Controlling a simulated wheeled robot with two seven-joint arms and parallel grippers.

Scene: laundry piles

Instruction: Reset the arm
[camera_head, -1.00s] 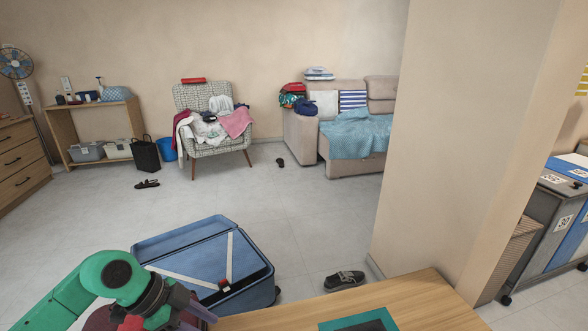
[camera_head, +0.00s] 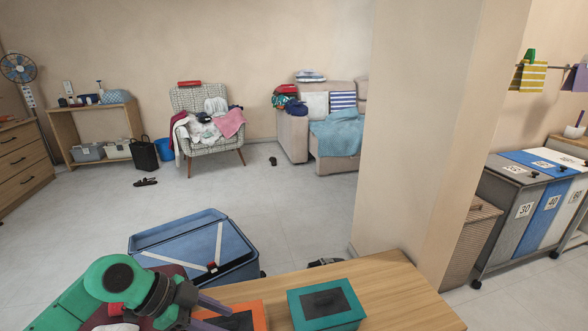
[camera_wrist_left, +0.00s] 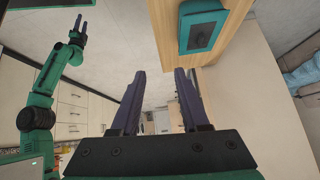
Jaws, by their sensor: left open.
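My left arm is green and comes in at the bottom left of the head view. Its left gripper (camera_head: 212,312) has dark purple fingers and is over the near left part of the wooden table (camera_head: 395,298), by an orange box. In the left wrist view the two fingers of the left gripper (camera_wrist_left: 160,95) are apart with nothing between them. My other green arm shows at the left of that view, with its right gripper (camera_wrist_left: 80,28) small and raised; I cannot tell whether its fingers are open.
A teal box (camera_head: 308,320) and the orange box (camera_head: 250,312) lie on the table. An open blue suitcase (camera_head: 160,237) is on the floor beyond. A wall pillar (camera_head: 425,130) stands right of it, with labelled bins (camera_head: 520,205) further right. The middle floor is clear.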

